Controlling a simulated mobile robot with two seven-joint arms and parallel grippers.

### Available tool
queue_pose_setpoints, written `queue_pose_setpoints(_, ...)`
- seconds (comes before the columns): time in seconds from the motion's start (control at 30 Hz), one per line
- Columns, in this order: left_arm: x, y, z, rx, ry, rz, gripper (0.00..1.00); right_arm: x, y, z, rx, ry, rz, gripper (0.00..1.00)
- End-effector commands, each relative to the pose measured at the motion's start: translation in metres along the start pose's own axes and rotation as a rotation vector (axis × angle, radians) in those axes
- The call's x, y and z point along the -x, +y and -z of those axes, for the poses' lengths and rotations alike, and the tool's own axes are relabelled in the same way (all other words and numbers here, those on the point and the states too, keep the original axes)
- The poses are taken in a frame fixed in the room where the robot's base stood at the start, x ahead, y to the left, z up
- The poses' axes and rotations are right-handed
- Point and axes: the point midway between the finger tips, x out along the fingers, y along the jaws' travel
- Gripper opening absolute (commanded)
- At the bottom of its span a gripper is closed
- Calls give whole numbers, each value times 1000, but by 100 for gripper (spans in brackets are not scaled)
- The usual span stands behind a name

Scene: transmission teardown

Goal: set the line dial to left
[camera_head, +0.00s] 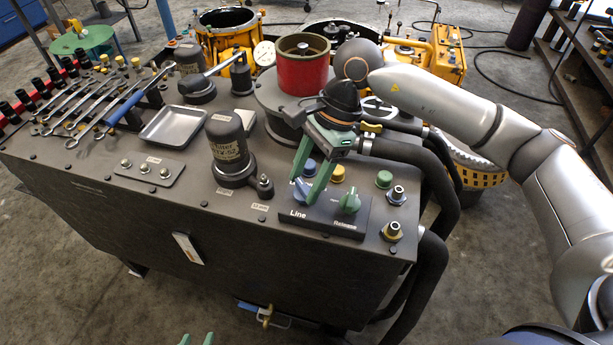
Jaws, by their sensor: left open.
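The line dial (301,190) is a blue knob on a black panel (321,222) marked "Line" and "Release", on the front right of the dark bench top. My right gripper (304,190) reaches down over it from above. Its two green fingers are apart, with the blue knob showing between their tips. I cannot tell whether they touch it or how exactly the dial is turned, as the fingers partly cover it. My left gripper (198,340) shows only as two green fingertips, apart and empty, at the bottom edge, well away from the panel.
The green release dial (350,202) is just right of the line dial. Behind stand blue (309,167), yellow (338,173) and green (384,179) caps. A black filter housing (229,145) stands to the left. A red cylinder (303,66) and black hoses (434,200) are close to my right arm.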

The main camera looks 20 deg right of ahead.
Motion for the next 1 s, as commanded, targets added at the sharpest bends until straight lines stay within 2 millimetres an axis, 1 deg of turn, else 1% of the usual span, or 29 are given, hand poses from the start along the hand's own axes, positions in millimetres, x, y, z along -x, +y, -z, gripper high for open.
queue_pose_setpoints(0.03,0,-1,0,-1,-1,1,50,0,0,0,0,0,1,66)
queue_pose_setpoints(0.2,0,-2,-2,-2,-3,4,50,0,0,0,-1,0,1,86)
queue_pose_setpoints(0.23,0,-3,-2,-2,-3,4,50,0,0,0,-1,0,1,88)
queue_pose_setpoints(0.47,-1,-3,-2,-2,-2,6,50,0,0,0,-2,0,0,88)
queue_pose_setpoints(0.57,-1,-3,-2,-2,-2,6,50,6,0,0,-3,0,2,88)
queue_pose_setpoints(0.67,-1,-4,-3,-2,-3,6,50,19,-1,0,-2,0,4,88)
queue_pose_setpoints(1.0,-3,-2,-5,-2,-10,3,50,92,-1,0,-2,0,5,88)
